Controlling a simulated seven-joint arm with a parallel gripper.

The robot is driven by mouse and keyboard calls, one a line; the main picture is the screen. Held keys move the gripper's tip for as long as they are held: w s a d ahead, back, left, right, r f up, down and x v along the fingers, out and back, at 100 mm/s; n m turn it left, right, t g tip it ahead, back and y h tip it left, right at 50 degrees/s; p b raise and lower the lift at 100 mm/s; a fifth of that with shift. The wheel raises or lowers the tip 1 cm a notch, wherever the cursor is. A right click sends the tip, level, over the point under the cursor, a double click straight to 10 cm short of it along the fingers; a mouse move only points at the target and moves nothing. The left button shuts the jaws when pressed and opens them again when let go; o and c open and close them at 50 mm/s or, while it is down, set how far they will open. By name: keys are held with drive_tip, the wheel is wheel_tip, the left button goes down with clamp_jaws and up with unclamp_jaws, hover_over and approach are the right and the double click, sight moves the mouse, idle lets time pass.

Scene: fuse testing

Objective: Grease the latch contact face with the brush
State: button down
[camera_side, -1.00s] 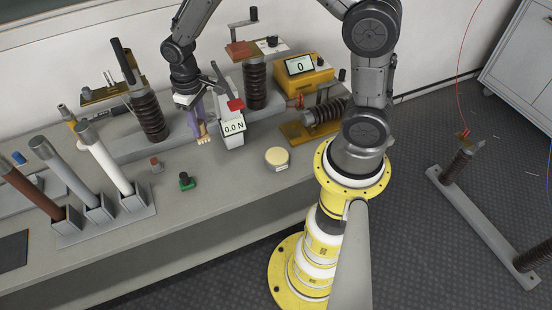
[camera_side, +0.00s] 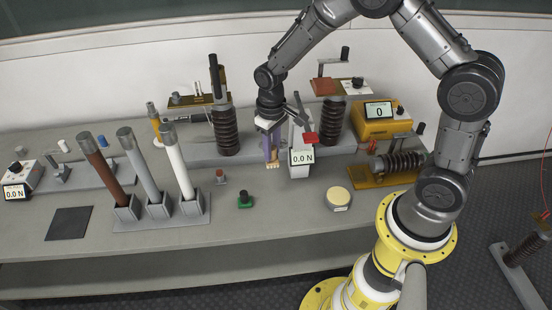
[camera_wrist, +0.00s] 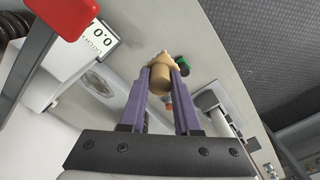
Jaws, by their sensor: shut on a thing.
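My gripper (camera_side: 271,152) has purple fingers and points down over the middle of the bench, just left of the grey stand with a 0.0 N display (camera_side: 301,158). It is shut on a tan brush (camera_side: 273,166), whose lower end sticks out below the fingers. In the wrist view the brush (camera_wrist: 160,79) sits between the fingertips, with its far end partly hidden. A round tin with a cream-coloured top (camera_side: 338,196) stands to the right, apart from the brush. Metal fittings (camera_side: 203,100) show by the left ribbed brown insulator (camera_side: 226,132). I cannot tell which surface is the latch contact face.
Brown, grey and white tubes (camera_side: 178,160) lean in holders at left. A green knob (camera_side: 245,199) and a small red piece (camera_side: 220,175) stand in front. A yellow meter (camera_side: 388,122) and a lying insulator (camera_side: 402,162) are at right. The front bench strip is mostly clear.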

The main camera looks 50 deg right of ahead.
wheel_tip(320, 180, up, 11)
drive_tip(key=s+d+m, duration=0.1)
drive_tip(key=s+d, duration=0.1)
drive_tip(key=s+d+m, duration=0.1)
drive_tip(key=s+d, duration=0.1)
drive_tip(key=s+d+m, duration=0.1)
drive_tip(key=s+d, duration=0.1)
drive_tip(key=shift+s+d+r+m, duration=0.3)
drive_tip(key=shift+d+r+m, duration=0.1)
drive_tip(key=s+d+m, duration=0.5)
drive_tip(key=s, duration=0.5)
drive_tip(key=shift+s+f, duration=0.15)
drive_tip(key=shift+f, duration=12.3)
drive_tip(key=shift+a+f, duration=0.1)
drive_tip(key=shift+f, duration=0.5)
wheel_tip(320, 180, up, 7)
